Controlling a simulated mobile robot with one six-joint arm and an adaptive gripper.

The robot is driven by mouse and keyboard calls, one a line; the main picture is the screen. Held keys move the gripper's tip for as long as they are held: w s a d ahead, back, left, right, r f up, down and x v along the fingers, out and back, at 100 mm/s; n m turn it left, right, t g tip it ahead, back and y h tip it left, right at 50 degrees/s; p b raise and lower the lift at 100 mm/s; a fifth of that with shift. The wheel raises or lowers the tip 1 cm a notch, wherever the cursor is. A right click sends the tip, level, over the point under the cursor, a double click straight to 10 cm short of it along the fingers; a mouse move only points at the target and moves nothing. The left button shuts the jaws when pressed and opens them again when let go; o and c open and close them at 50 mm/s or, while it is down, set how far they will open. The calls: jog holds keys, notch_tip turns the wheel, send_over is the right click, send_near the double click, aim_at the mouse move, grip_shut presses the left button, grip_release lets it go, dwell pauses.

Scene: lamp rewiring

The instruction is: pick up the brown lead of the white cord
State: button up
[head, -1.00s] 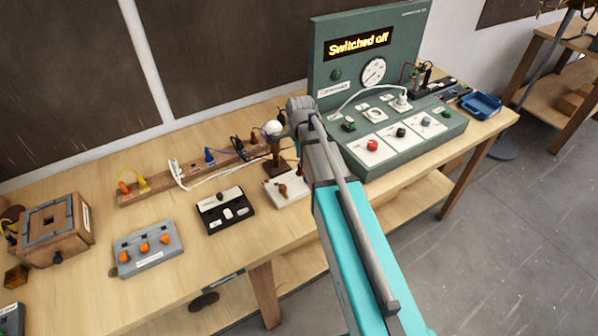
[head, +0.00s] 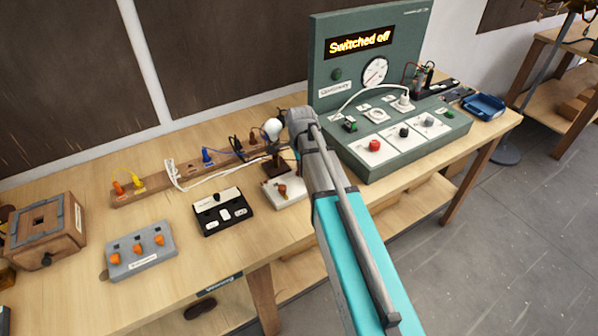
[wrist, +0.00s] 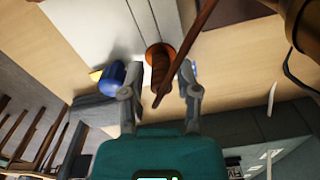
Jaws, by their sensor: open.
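In the wrist view my gripper (wrist: 160,80) is open, with one finger on each side of a ridged reddish-brown post (wrist: 160,70). A thin dark brown strand (wrist: 198,30), which looks like the brown lead, runs diagonally from the top edge to a tip between the fingers. Whether it touches the post or either finger I cannot tell. A blue piece (wrist: 112,73) is beside the left finger. A thin white cord (wrist: 271,98) shows at the right. In the head view a white block (head: 288,192) with reddish-brown terminals stands by the lamp; my arm hides the gripper.
The lamp (head: 272,130) stands close to my arm. The green test panel (head: 365,160), reading "Switched off", is at the right. A black switch box (head: 222,210) and a grey box with orange knobs (head: 140,250) are at the left. The front bench edge is mostly clear.

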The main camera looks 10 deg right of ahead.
grip_shut()
jog(key=shift+r, duration=0.15)
dwell(0.4)
notch_tip(320, 180, up, 3)
jog(key=p, duration=0.3)
jog(key=shift+f, duration=0.2)
jog(key=s+r+p, duration=0.1)
jog(key=r+p, duration=0.1)
jog(key=s+r+p, duration=0.4)
jog(key=r, duration=0.1)
jog(key=shift+s+d+p, duration=0.2)
jog(key=shift+d+p, duration=0.05)
jog(key=shift+p, duration=0.15)
jog(key=s+r+p, duration=0.3)
jog(key=s, duration=0.5)
jog(key=shift+s+d, duration=0.25)
jog(key=shift+d, duration=0.15)
